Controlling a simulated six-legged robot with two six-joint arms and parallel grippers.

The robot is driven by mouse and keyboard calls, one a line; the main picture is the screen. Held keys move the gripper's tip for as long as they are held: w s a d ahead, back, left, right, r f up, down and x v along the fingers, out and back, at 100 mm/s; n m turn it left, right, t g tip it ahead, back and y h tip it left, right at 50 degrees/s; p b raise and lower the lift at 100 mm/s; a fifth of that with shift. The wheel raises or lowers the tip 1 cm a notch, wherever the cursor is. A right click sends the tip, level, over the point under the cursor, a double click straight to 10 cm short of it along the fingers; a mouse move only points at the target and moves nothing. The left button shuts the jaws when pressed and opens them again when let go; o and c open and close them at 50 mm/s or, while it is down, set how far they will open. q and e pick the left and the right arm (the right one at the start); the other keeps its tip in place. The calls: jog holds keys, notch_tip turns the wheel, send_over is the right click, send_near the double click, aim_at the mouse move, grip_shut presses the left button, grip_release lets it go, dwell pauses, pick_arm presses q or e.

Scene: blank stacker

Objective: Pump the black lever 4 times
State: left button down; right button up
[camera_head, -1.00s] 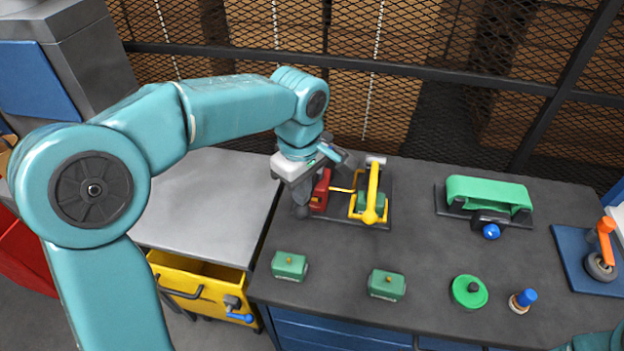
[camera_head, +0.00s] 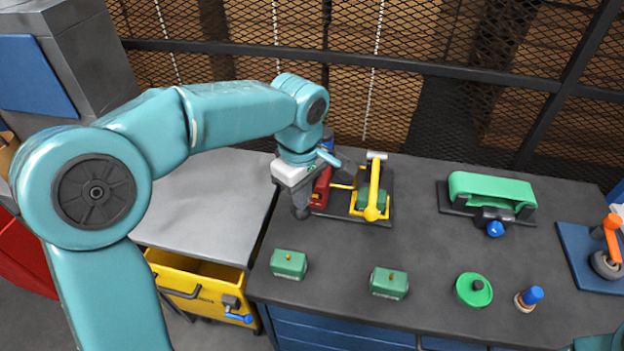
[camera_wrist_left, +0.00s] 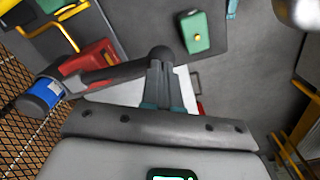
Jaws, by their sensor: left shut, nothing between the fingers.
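The black lever (camera_wrist_left: 115,75) shows in the left wrist view as a dark bar with a round knob (camera_wrist_left: 162,55) at its end. It runs beside a red body (camera_wrist_left: 92,58), which in the head view (camera_head: 321,188) stands at the left end of the dark plate. My left gripper (camera_wrist_left: 160,82) is shut and empty. Its fingertips are right at the knob; I cannot tell whether they touch it. In the head view my left gripper (camera_head: 300,207) points down beside the red body, and my wrist hides much of the lever.
A yellow frame (camera_head: 372,205) with a green block stands right of the red body. Two green blocks (camera_head: 289,264) (camera_head: 389,283), a green disc (camera_head: 473,290) and a blue-topped peg (camera_head: 528,299) lie nearer. A green-topped unit (camera_head: 492,188) stands right. The bench middle is clear.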

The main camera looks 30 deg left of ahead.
aim_at(302, 214)
pick_arm(q)
jog(key=shift+f+b, duration=2.1)
jog(key=shift+f, duration=0.85)
notch_tip(302, 214, up, 11)
jog(key=p, duration=0.9)
jog(key=shift+f, duration=0.3)
jog(key=shift+m, duration=0.4)
